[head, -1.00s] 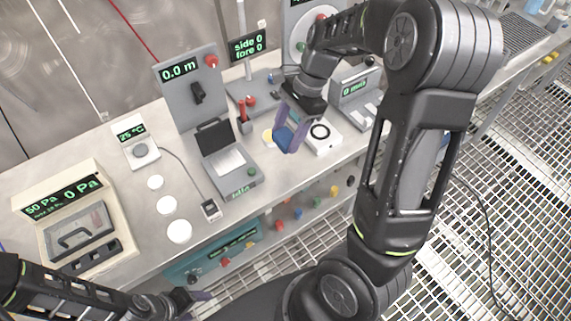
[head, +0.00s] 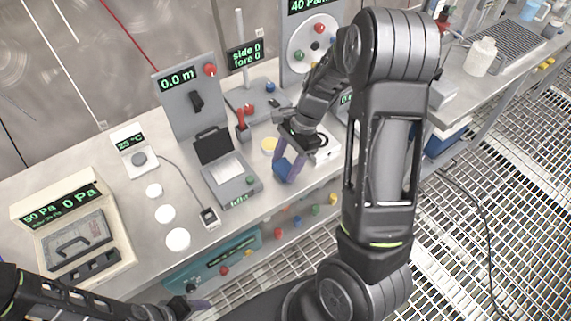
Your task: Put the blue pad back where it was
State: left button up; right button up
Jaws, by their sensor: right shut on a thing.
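The blue pad (head: 283,171) is between the purple fingers of my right gripper (head: 287,173), which is shut on it. The gripper points down above the front part of the steel bench, right of the grey device with a lid. A pale yellow disc (head: 269,145) lies on the bench just behind the pad. A white box with a dark ring (head: 325,148) is right of it, partly covered by my gripper. My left gripper (head: 195,304) is low in front of the bench; its fingers show too little to tell their opening.
Three white discs (head: 165,214) lie in a row on the bench (head: 105,187). The lidded grey device (head: 230,180) stands left of the pad, with a small cabled box (head: 209,217) before it. A beige pressure box (head: 25,205) is at the far left. Grating floor lies in front.

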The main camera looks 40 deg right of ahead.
jog(key=shift+f, duration=0.3)
jog(key=shift+f, duration=0.15)
jog(key=o, duration=1.3)
jog(key=v, duration=1.2)
jog(key=shift+r, duration=0.25)
